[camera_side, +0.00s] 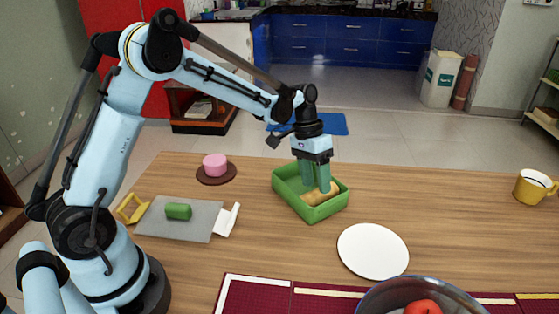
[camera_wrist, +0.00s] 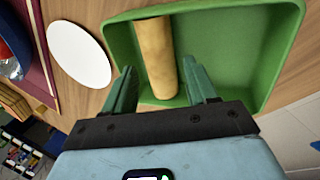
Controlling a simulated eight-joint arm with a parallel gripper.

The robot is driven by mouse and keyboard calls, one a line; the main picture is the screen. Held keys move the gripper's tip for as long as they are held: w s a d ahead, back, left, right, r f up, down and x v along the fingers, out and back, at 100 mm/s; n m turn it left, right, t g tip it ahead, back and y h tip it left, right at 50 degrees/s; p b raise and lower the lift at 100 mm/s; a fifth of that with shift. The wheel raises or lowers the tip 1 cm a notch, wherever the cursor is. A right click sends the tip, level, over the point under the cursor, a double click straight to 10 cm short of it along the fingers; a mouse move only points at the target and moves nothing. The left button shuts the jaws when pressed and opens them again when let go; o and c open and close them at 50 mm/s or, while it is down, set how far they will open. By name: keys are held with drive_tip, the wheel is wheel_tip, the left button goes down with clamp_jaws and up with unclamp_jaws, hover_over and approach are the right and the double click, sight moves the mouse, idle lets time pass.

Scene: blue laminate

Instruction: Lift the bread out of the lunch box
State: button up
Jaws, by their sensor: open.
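The lunch box (camera_side: 314,214) is an open green tray on the wooden table; its rim and floor also show in the wrist view (camera_wrist: 235,75). The bread (camera_side: 318,197) is a tan roll lying inside it, along one side; in the wrist view the bread (camera_wrist: 155,55) runs up from between my fingers. My gripper (camera_side: 316,188) points down into the lunch box. In the wrist view my gripper (camera_wrist: 160,78) is open, with one green finger on each side of the bread's near end. Whether either finger touches the bread I cannot tell.
A white plate (camera_side: 373,251) lies right of and nearer than the box. A grey board (camera_side: 180,220) with a green block (camera_side: 178,211) is at left, a pink cake (camera_side: 214,163) behind it. A glass bowl (camera_side: 375,300) stands in front, a yellow mug (camera_side: 532,187) far right.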

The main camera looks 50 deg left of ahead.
drive_tip(key=shift+x, duration=1.45)
drive_tip(key=c, duration=0.8)
drive_tip(key=shift+r, duration=0.1)
drive_tip(key=shift+c, duration=0.2)
wheel_tip(320, 180, up, 10)
drive_tip(key=shift+s, duration=0.1)
